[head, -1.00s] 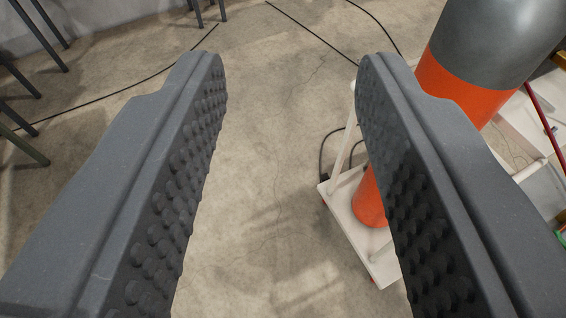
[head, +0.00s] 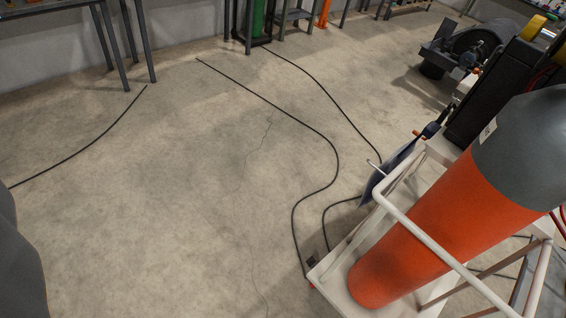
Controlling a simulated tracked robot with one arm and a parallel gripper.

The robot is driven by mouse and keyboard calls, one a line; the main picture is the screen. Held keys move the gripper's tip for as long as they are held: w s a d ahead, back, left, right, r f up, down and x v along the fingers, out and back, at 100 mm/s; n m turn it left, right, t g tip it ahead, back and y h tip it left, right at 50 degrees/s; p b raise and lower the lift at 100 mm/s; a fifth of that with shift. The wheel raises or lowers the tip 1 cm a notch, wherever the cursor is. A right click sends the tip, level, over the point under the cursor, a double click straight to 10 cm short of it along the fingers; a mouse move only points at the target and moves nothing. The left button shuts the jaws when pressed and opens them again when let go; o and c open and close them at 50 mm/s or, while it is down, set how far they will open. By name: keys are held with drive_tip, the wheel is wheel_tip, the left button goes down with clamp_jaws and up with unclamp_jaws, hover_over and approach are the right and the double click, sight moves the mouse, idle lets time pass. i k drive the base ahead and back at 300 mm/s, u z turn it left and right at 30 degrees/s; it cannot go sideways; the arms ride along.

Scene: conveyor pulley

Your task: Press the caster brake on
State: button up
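A white-framed cart (head: 418,232) stands at the right and carries a large orange cylinder with a grey top (head: 440,235). A small red bit (head: 312,286) shows at the lower left corner of the cart's base. I cannot tell whether it is part of a caster or brake; no caster brake shows clearly. Of my gripper (head: 16,265), only part of one dark grey finger shows at the left edge. The other finger is out of view, so the fingers are wide apart. Nothing shows held, and the cart is well to the right of the visible finger.
Black cables (head: 335,150) run over the concrete floor (head: 190,190), some close to the cart. Grey-legged benches (head: 130,45) and a green cylinder (head: 263,20) stand at the back. Dark machinery (head: 470,50) stands at the upper right. The middle floor is mostly clear.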

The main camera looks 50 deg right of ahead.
sight(311, 263)
drive_tip(key=z, duration=0.15)
drive_tip(key=i, duration=1.25)
drive_tip(key=z, duration=1.1)
drive_tip(key=i, duration=0.85)
drive_tip(key=z, duration=0.6)
drive_tip(key=k, duration=0.8)
drive_tip(key=z, duration=0.2)
drive_tip(key=i, duration=0.8)
drive_tip(key=u, duration=0.1)
